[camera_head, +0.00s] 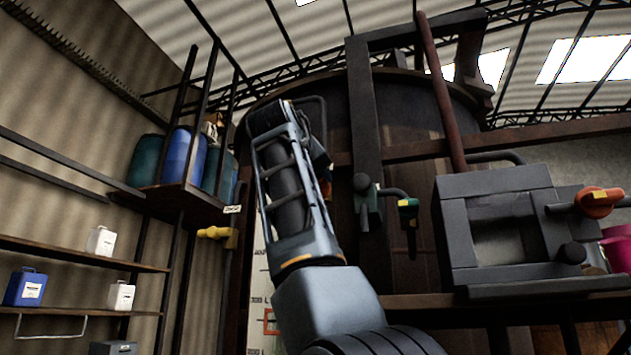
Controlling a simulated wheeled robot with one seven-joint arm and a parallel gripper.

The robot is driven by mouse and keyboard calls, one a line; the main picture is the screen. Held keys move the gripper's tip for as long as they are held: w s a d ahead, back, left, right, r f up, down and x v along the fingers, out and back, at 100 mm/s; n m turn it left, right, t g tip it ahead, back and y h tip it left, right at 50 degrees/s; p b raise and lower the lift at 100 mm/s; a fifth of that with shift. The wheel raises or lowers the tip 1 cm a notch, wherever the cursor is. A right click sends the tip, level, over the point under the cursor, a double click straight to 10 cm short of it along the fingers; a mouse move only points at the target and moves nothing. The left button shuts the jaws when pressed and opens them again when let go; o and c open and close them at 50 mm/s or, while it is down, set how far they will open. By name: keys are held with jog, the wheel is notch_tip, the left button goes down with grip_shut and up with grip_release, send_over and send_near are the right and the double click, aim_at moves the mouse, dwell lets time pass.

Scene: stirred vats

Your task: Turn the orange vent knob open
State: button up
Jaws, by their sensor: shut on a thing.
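My arm rises from the bottom middle across the front of a large dark vat (408,105). The gripper at its end is hidden behind my own arm links, so I cannot see its fingers or what they touch. A small orange patch (325,175) shows beside the right edge of my arm, in front of the vat; it is too covered to tell whether it is the vent knob or a part of my arm. An orange-red knob (599,202) with a yellow mark sits on a dark pipe at the far right, clear of my arm.
A grey framed box (500,228) with a long reddish lever (440,90) stands at the right. Shelves with jugs and blue drums (182,157) fill the left.

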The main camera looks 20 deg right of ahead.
jog(key=n, duration=1.1)
jog(key=shift+a, duration=0.1)
dwell(0.4)
jog(key=shift+f, duration=0.1)
jog(key=o, duration=1.1)
jog(key=shift+c, duration=0.2)
jog(key=b+v, duration=0.3)
jog(key=v, duration=0.4)
jog(key=shift+s+a, duration=0.25)
